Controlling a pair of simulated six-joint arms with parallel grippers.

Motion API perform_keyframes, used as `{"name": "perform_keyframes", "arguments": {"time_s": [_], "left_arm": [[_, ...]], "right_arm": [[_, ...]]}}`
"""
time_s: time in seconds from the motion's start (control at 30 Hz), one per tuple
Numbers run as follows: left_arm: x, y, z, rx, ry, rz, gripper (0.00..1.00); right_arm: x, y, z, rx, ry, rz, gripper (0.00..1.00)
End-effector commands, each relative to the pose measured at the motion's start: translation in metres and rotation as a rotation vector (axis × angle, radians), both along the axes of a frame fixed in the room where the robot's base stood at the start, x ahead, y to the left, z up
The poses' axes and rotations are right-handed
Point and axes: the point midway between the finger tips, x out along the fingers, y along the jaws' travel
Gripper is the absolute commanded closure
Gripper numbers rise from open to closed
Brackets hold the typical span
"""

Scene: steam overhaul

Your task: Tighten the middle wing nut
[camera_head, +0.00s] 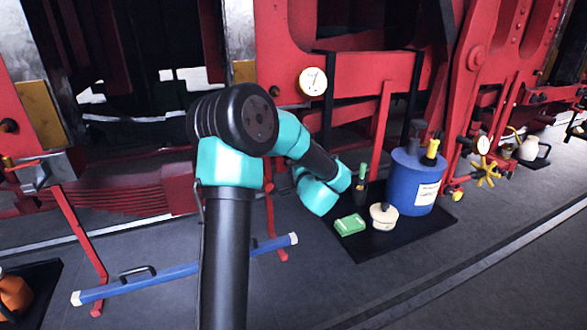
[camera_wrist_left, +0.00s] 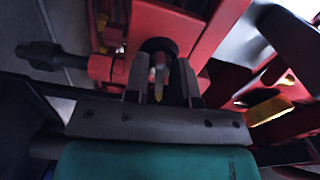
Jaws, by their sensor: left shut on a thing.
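In the left wrist view, my left gripper (camera_wrist_left: 161,84) is shut on a small part between its two dark fingers, which looks like a wing nut (camera_wrist_left: 157,72). The part is grey with a yellowish tip and sits in front of a dark round hole in a red frame (camera_wrist_left: 195,25). Its wings are too dark and small to make out. In the head view my arm bends over the middle, and its teal wrist hides the gripper and the nut. I cannot tell from the frames which nut of the row this is. My right gripper is not in view.
A black mat (camera_head: 365,245) holds a blue drum (camera_head: 415,180), a cream tin (camera_head: 383,215) and a green block (camera_head: 349,224). A blue bar (camera_head: 185,271) lies on the floor at left. A gauge (camera_head: 313,81) and red locomotive frames stand behind. Open floor lies in front.

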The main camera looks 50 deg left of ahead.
Motion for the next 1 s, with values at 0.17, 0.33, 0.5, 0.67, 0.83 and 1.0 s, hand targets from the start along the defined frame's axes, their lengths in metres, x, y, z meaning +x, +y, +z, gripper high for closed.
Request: {"name": "perform_keyframes", "arguments": {"time_s": [0.17, 0.33, 0.5, 0.67, 0.83, 1.0], "left_arm": [[0.0001, 0.0007, 0.0005, 0.002, -0.002, 0.000, 0.99], [0.0001, 0.0007, 0.0006, 0.002, -0.002, 0.000, 0.99], [0.0000, 0.0008, 0.0006, 0.002, -0.002, 0.001, 0.99], [0.0000, 0.0008, 0.0007, 0.001, -0.002, 0.001, 0.99], [0.0000, 0.0009, 0.0007, 0.001, -0.002, 0.001, 0.75], [-0.0001, 0.0006, 0.0005, 0.001, -0.001, 0.001, 0.66]], "right_arm": [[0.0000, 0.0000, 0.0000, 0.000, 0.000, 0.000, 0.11], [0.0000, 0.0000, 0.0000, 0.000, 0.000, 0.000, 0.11], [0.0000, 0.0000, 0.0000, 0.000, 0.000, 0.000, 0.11], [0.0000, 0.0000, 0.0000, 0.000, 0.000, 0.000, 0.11], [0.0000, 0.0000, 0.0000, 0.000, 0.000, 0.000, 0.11], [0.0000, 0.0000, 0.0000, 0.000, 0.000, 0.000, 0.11]]}}
